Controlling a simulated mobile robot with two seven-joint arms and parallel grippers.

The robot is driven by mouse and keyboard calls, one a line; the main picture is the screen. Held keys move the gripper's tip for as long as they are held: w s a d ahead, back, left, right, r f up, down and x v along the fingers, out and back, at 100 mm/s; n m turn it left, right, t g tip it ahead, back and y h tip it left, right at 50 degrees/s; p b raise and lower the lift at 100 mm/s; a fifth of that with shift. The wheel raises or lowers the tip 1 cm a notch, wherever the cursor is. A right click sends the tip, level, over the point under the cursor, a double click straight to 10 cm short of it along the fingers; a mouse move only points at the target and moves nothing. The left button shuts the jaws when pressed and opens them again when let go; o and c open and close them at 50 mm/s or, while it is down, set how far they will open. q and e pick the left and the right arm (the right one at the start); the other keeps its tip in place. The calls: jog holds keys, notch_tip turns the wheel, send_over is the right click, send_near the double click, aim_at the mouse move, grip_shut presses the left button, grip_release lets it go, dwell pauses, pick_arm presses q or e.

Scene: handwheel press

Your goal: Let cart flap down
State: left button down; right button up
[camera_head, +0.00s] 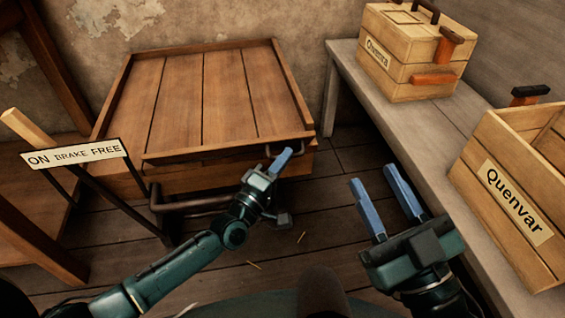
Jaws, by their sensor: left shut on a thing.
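The wooden cart (205,95) stands against the wall at the upper left, with a plank bed and raised rims. Its flap (215,150) is at the near side, its top edge running along the front of the bed; it looks upright. My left gripper (281,160) is at the right end of the flap, with blue fingers shut on the dark flap handle (298,142). The fingers partly hide the grip. My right gripper (374,180) is open and empty above the floor, right of the cart and apart from it.
A brake sign (75,154) reading "ON BRAKE FREE" and a wooden lever (28,130) stand left of the cart. A grey bench (385,125) at right bears a closed wooden crate (410,55) and an open one labelled Quenvar (505,200).

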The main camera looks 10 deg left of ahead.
pick_arm(q)
jog(key=shift+a+f, duration=0.1)
jog(key=shift+f, duration=0.2)
pick_arm(e)
jog(key=shift+r, duration=0.2)
pick_arm(q)
jog(key=c, duration=1.7)
grip_release()
jog(key=shift+c, duration=0.2)
jog(key=shift+o, duration=1.3)
jog(key=shift+r, duration=0.1)
pick_arm(e)
jog(key=shift+w, duration=0.1)
pick_arm(q)
jog(key=shift+s, duration=0.15)
